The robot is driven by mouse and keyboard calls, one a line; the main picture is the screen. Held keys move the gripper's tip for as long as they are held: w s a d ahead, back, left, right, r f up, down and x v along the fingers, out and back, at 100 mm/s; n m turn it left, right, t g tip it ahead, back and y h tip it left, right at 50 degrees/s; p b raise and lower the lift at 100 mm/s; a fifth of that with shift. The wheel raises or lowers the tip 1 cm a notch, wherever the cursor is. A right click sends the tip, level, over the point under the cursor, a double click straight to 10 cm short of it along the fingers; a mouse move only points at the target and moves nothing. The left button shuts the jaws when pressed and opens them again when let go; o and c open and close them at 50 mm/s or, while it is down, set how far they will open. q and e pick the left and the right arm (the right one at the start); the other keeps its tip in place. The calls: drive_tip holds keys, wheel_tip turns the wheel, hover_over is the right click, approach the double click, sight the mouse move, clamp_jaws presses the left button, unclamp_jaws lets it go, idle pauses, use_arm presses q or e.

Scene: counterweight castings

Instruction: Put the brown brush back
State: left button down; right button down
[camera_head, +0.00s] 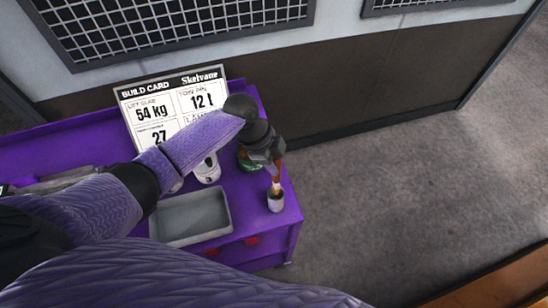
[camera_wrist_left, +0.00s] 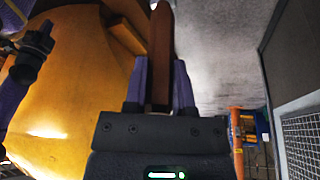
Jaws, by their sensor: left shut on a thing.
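My left gripper (camera_head: 274,160) is over the right end of the purple bench. It is shut on the brown brush (camera_head: 276,180), which points downward. In the left wrist view the brush's brown handle (camera_wrist_left: 161,50) stands between the two fingers. The brush's lower end is at the mouth of a small grey cup (camera_head: 275,203). I cannot tell how far inside the cup it is. My right gripper cannot be made out in either view.
A grey tray (camera_head: 168,225) lies on the purple bench (camera_head: 262,225) left of the cup. A white item (camera_head: 207,170) and a dark green item (camera_head: 246,163) stand close to the gripper. A build card (camera_head: 150,97) stands behind. Open floor lies to the right.

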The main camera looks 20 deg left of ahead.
sight(275, 185)
use_arm(q)
wheel_tip(275, 185, down, 7)
drive_tip(key=b, duration=0.5)
drive_tip(key=shift+f+b, duration=1.8)
drive_tip(key=shift+f, duration=0.1)
drive_tip(key=shift+c, duration=1.8)
unclamp_jaws()
drive_tip(key=p+v, duration=0.1)
drive_tip(key=v, duration=0.9)
drive_tip(key=shift+p, duration=0.35)
drive_tip(key=shift+d, duration=0.1)
